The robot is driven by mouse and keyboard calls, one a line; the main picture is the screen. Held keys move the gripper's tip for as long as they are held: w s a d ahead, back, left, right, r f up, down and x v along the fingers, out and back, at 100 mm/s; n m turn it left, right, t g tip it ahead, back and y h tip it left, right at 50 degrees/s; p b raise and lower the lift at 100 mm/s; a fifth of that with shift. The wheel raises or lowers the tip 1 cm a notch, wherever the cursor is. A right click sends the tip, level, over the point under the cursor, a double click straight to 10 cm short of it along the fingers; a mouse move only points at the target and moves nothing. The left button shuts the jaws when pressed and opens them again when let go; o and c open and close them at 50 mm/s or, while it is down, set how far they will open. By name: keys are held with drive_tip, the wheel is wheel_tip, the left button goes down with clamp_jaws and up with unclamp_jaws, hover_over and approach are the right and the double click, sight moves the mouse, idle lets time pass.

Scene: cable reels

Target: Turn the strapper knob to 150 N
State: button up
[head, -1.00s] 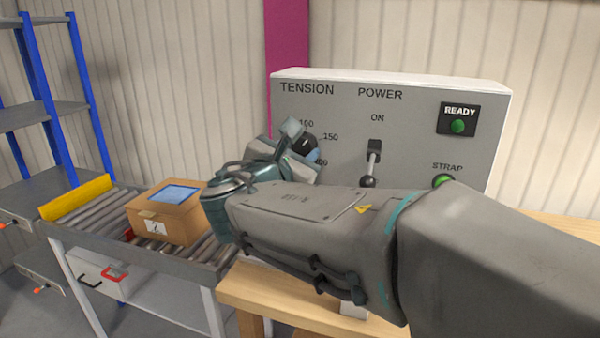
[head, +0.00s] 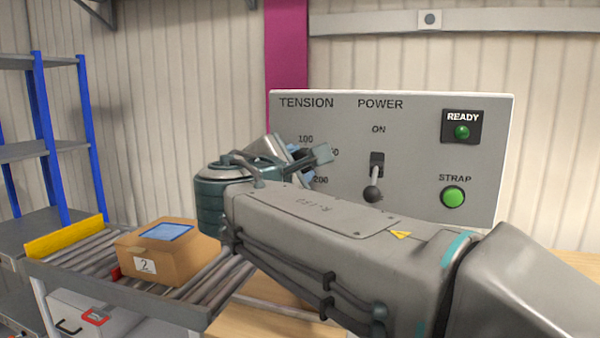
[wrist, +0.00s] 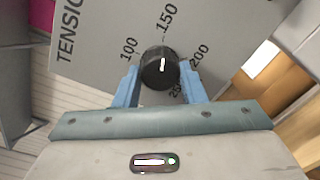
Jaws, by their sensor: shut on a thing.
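The tension knob is a round black dial with a white mark on the grey strapper panel (head: 415,150). In the wrist view the knob (wrist: 150,76) sits between my two blue fingers, and its white mark points up, roughly toward the 150 label (wrist: 167,17). The 100 label (wrist: 129,50) is to its left and the 200 label (wrist: 200,55) to its right. My gripper (wrist: 160,82) is shut on the knob's sides. In the head view my gripper (head: 301,164) covers the knob and part of the scale.
The power lever (head: 372,193) and green strap button (head: 452,197) are right of my gripper, above my forearm. A cardboard box (head: 165,265) sits on the roller conveyor (head: 205,285) at left.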

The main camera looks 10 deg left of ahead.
idle(0.4)
drive_tip(key=o, duration=1)
drive_tip(key=shift+s, duration=0.1)
drive_tip(key=s+a, duration=0.1)
drive_tip(key=s, duration=1.2)
drive_tip(key=shift+s+a+r+b, duration=0.15)
drive_tip(key=shift+s+r+b, duration=0.15)
drive_tip(key=shift+b, duration=0.15)
